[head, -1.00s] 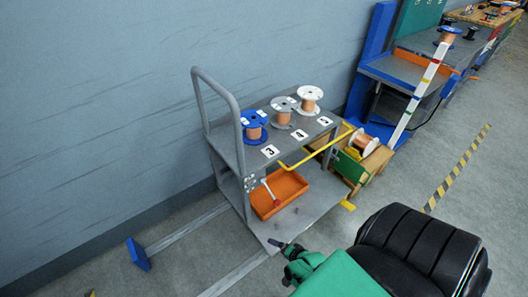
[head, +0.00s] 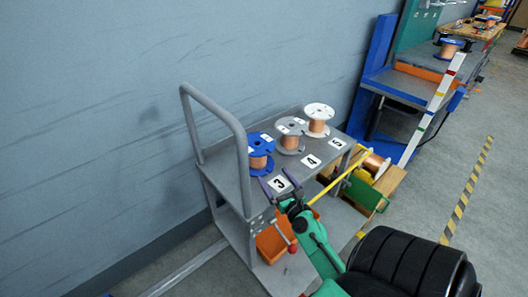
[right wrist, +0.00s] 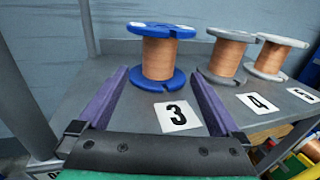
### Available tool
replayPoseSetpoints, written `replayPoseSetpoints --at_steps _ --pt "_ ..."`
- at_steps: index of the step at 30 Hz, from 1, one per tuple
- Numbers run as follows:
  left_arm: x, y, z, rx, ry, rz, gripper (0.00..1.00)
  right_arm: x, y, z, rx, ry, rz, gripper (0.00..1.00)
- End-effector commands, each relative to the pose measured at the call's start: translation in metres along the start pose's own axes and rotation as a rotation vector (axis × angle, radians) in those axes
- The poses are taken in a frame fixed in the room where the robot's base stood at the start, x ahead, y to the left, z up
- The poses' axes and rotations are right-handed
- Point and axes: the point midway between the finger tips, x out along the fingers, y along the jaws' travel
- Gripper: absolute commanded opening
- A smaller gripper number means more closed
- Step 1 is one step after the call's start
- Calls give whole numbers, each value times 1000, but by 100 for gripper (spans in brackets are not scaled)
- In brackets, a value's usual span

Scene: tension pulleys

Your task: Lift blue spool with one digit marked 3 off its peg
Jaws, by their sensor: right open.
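The blue spool (head: 260,153), wound with copper wire, stands upright on the cart's top shelf behind the card marked 3 (head: 279,184). It also shows in the right wrist view (right wrist: 158,80), with its lower flange just beyond and between the fingertips. The peg is hidden inside the spool. My right gripper (head: 279,186) is open at the shelf's front edge, its purple fingers (right wrist: 160,85) pointing at the spool on either side of the card. Nothing is between the fingers except the view of the card and shelf. My left gripper is not in view.
A grey spool (head: 290,136) by card 4 and a white spool (head: 318,120) by card 5 stand to the right. The cart's grey handle (head: 215,110) rises on the left. An orange bin (head: 272,243) sits on the lower shelf. A yellow bar (head: 338,178) juts out at the right.

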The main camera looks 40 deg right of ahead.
Motion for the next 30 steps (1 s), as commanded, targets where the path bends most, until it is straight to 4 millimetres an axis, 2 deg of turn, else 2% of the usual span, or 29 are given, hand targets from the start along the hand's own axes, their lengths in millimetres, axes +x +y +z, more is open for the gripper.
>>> replayPoseSetpoints --at_steps 4,12,18,22,29,30 --pt "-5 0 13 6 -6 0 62 26 0 5 -1 -4 -1 100" --pt "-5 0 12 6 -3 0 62 93 0 1 -5 -2 0 100" --pt "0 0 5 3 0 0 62 131 1 -1 -5 0 1 100" --pt "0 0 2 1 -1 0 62 140 0 0 -6 1 1 100" --pt "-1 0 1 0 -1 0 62 141 0 0 -6 2 1 100" --pt "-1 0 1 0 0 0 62 141 1 0 -6 2 1 85"
